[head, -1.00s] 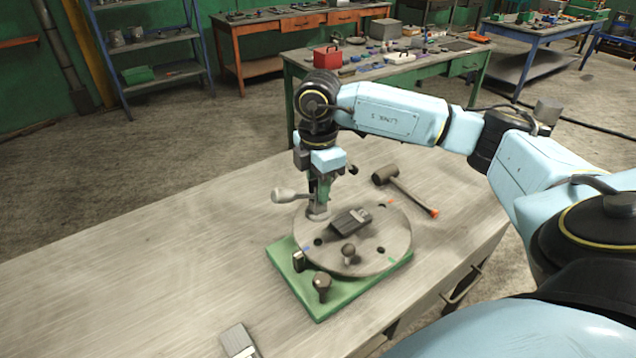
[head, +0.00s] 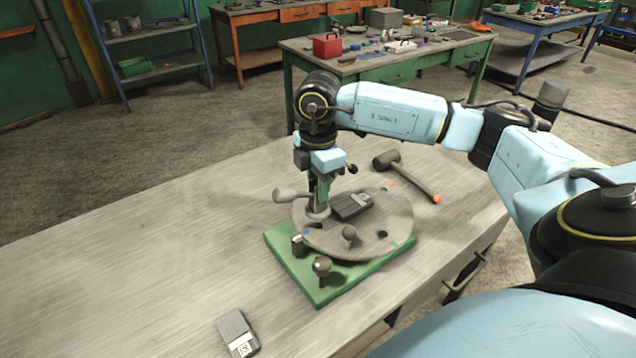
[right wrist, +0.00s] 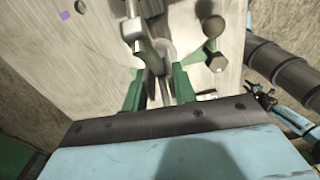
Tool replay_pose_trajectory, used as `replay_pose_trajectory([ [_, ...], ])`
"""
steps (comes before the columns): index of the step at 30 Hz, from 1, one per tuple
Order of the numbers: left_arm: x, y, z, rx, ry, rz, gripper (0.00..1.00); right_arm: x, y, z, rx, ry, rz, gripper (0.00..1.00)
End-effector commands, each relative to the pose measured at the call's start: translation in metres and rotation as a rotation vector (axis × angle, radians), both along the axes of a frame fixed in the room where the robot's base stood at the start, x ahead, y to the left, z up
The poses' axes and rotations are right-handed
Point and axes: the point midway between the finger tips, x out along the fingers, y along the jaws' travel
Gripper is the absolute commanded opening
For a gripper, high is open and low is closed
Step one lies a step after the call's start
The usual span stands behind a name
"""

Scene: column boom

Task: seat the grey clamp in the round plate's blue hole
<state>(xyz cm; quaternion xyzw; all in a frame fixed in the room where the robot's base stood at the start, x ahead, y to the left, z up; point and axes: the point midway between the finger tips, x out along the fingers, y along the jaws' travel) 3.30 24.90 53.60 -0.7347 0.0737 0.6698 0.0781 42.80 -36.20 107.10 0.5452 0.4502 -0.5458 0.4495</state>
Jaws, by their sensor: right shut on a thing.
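My right gripper (head: 320,188) points down over the far left part of the round plate (head: 372,250). Its green fingers are shut on the grey clamp (head: 318,211), whose lever and knob stick out to the left. In the right wrist view the clamp (right wrist: 163,48) sits between the fingers (right wrist: 158,85). A blue mark (head: 306,232) is near the plate's front left rim. A violet-blue mark (right wrist: 64,15) beside a dark hole (right wrist: 80,7) shows in the wrist view, apart from the clamp. I cannot tell whether the clamp's foot touches the plate. My left gripper is out of view.
A dark knob (head: 322,266) and small block (head: 297,246) are on the green base (head: 330,289). A mallet (head: 408,178) lies behind right; a loose block (head: 237,333) lies front left.

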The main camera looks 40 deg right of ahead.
Motion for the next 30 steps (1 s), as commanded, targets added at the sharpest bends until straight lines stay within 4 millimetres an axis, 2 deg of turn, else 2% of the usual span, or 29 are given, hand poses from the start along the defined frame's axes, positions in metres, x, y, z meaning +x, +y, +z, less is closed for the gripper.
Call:
replay_pose_trajectory([
  [19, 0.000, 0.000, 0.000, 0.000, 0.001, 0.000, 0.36, 0.001, 0.000, 0.000, 0.001, -0.003, 0.000, 0.04],
  [30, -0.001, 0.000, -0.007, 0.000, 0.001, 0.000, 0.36, 0.001, 0.000, -0.010, 0.001, -0.003, 0.000, 0.04],
])
